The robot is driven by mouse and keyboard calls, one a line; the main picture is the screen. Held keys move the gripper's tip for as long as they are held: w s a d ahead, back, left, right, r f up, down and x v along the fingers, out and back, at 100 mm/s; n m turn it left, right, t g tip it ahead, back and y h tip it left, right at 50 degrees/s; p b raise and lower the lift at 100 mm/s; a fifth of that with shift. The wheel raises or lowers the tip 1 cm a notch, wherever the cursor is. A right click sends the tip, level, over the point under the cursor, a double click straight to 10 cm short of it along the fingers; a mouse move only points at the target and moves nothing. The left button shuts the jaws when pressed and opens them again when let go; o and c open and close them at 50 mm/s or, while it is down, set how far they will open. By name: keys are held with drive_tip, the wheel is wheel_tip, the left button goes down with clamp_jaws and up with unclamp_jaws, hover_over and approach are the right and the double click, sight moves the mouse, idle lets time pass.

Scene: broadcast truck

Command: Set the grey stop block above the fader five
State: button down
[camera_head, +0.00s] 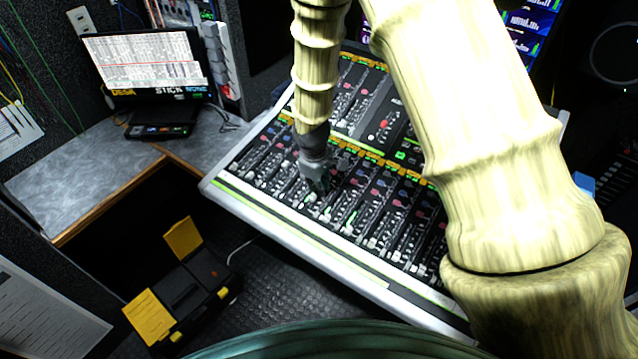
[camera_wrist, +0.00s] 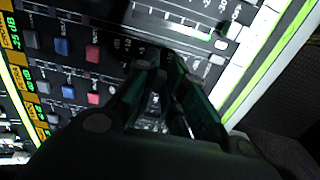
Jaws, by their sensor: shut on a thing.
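The mixing console (camera_head: 290,231) stands in the middle of the head view, with a row of pale fader caps along its near side. My gripper (camera_head: 319,188) points down at the fader area, left of the console's middle. In the wrist view my gripper (camera_wrist: 168,68) has its dark fingers close together, low over the channel strips. A small greyish thing between the fingers seems to be the grey stop block; it is dark and mostly hidden. A fader cap (camera_wrist: 222,44) shows beyond the fingertips. I cannot tell which fader is number five.
A monitor (camera_head: 146,66) stands on the grey side desk (camera_head: 80,185) at the left. A black and yellow toolbox (camera_head: 185,300) is on the floor. My arm hides much of the console's right side.

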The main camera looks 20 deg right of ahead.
sight(316, 195)
drive_tip(key=c, duration=1.4)
unclamp_jaws()
drive_tip(key=r, duration=0.4)
drive_tip(key=a+r, duration=0.1)
drive_tip(key=r, duration=0.3)
drive_tip(key=s+r, duration=0.1)
drive_tip(key=r, duration=0.2)
drive_tip(key=shift+a+r, duration=0.15)
drive_tip(key=shift+r, duration=0.25)
